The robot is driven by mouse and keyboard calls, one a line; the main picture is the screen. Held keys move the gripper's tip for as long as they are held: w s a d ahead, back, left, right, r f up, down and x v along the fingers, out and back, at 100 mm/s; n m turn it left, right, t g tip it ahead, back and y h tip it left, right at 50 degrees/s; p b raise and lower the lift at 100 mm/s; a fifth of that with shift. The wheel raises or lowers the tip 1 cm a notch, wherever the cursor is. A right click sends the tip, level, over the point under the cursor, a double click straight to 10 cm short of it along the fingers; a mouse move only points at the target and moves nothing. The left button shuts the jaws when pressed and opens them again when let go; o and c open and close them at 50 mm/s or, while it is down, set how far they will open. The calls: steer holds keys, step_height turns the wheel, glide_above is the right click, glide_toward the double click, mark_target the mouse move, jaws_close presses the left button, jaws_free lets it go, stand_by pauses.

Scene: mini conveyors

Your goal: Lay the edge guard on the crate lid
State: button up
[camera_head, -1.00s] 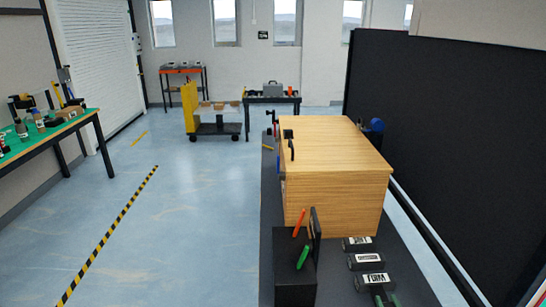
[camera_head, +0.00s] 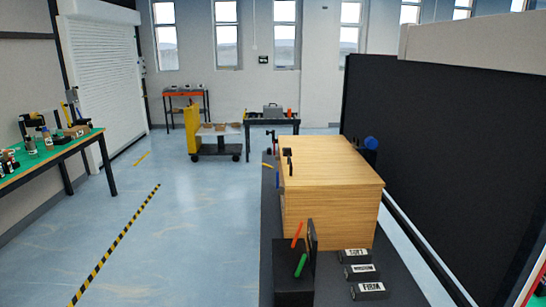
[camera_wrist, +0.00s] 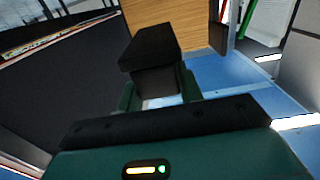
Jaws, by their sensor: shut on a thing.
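The wooden crate stands on the dark bench in the head view, with its flat lid (camera_head: 330,162) uppermost. A black handle-like fitting is at the lid's left edge. In the wrist view my gripper (camera_wrist: 158,92) is shut on a black angled piece, apparently the edge guard (camera_wrist: 150,48), between its green fingers. The guard's lower part is partly hidden by the gripper. A wooden face, apparently the crate (camera_wrist: 185,12), shows beyond the guard; I cannot tell the gap between them. My gripper is not seen in the head view.
A black box (camera_head: 292,272) with red and green markers stands before the crate. Several labelled black blocks (camera_head: 360,271) lie to its right. A dark partition (camera_head: 430,150) rises on the right. A green-topped table (camera_head: 50,150) is far left; the floor between is clear.

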steer(key=w+a, duration=0.3)
steer(key=a, duration=1.6)
steer(key=shift+a+r, duration=0.2)
steer(key=shift+r, duration=0.05)
steer(key=shift+w, duration=0.1)
